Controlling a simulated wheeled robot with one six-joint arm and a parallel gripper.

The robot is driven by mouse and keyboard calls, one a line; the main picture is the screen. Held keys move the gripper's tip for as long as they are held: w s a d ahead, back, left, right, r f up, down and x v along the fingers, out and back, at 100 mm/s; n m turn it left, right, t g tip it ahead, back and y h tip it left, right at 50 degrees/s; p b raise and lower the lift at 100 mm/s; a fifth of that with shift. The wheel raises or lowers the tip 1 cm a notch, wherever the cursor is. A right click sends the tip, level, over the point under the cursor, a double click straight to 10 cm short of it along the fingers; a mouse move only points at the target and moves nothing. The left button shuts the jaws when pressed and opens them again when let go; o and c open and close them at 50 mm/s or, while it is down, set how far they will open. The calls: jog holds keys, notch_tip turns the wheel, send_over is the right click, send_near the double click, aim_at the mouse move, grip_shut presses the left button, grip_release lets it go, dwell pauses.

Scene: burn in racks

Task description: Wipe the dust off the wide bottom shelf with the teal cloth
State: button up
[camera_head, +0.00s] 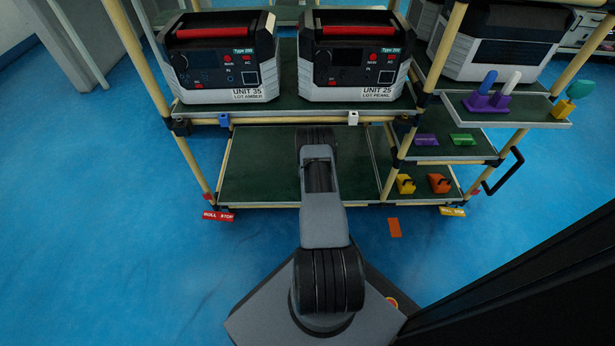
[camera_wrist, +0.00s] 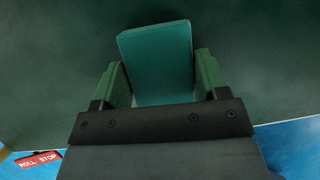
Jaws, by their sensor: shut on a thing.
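In the wrist view my gripper (camera_wrist: 162,92) is shut on the teal cloth (camera_wrist: 158,55), a flat folded block between its two green-padded fingers. The cloth lies over the dark green surface of the wide bottom shelf (camera_wrist: 60,75); I cannot tell whether it touches. In the head view the wide bottom shelf (camera_head: 255,170) is bare apart from my arm, which reaches in over it. There my gripper and the cloth are hidden behind my arm and the shelf above. I cannot make out clear dust on the shelf.
Above stand two power units, UNIT 35 (camera_head: 222,60) and UNIT 25 (camera_head: 352,60). Rack posts (camera_head: 190,155) bound the shelf's sides. To the right are small shelves with purple, green, yellow (camera_head: 405,184) and orange (camera_head: 439,183) pieces. A red ROLL STOP tag (camera_head: 218,216) sits at the lower left.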

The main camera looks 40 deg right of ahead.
aim_at(280, 179)
jog(key=shift+s+d+f, duration=0.1)
jog(key=shift+s+d, duration=1.1)
jog(key=shift+d, duration=0.05)
jog(key=shift+a, duration=0.1)
jog(key=shift+w+a+f+b, duration=0.15)
jog(key=shift+w+a+b, duration=1.4)
jog(key=shift+w+a, duration=0.45)
jog(key=shift+w+a+r+b, duration=0.15)
jog(key=shift+w+a+b, duration=0.2)
jog(key=shift+w+a, duration=0.55)
jog(key=shift+w+a+r+b, duration=0.15)
jog(key=shift+w+a+b, duration=0.15)
jog(key=shift+w+a, duration=0.55)
jog(key=shift+w+a+f, duration=0.15)
jog(key=shift+w+a, duration=0.85)
jog(key=shift+a, duration=0.15)
jog(key=shift+w+a+f, duration=0.1)
jog(key=shift+w+a, duration=0.9)
jog(key=shift+a, duration=0.1)
jog(key=shift+w+a+f, duration=0.1)
jog(key=shift+w+a, duration=0.1)
jog(key=shift+a, duration=0.15)
